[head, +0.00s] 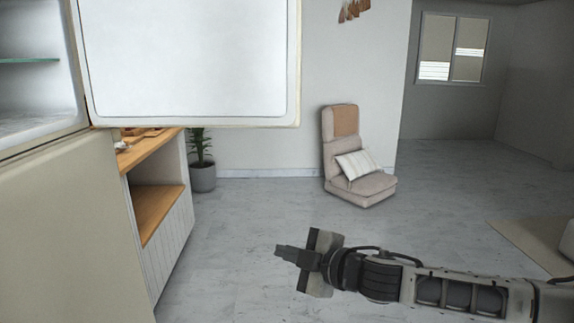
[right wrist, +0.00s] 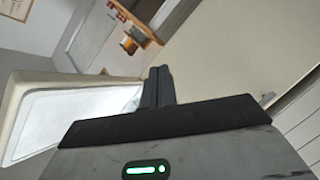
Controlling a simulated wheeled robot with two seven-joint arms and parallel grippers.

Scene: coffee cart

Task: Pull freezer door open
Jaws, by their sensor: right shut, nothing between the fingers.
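The open freezer door (head: 190,60) hangs at the top left of the head view with its pale inner panel facing me. Left of it, the upper compartment (head: 35,90) is exposed, with a glass shelf. A closed beige lower door (head: 65,235) is below it. My right gripper (head: 278,251) is shut and empty, below and apart from the open door, over the floor. In the right wrist view its fingers (right wrist: 158,82) are together, and a white inner panel with a pale rim (right wrist: 65,115) shows to their left. My left gripper is not in view.
A wooden-topped cabinet (head: 155,215) with an open shelf stands right of the lower door. A potted plant (head: 202,175) and a low chair (head: 358,180) with a cushion stand by the back wall. The floor (head: 240,215) between is clear.

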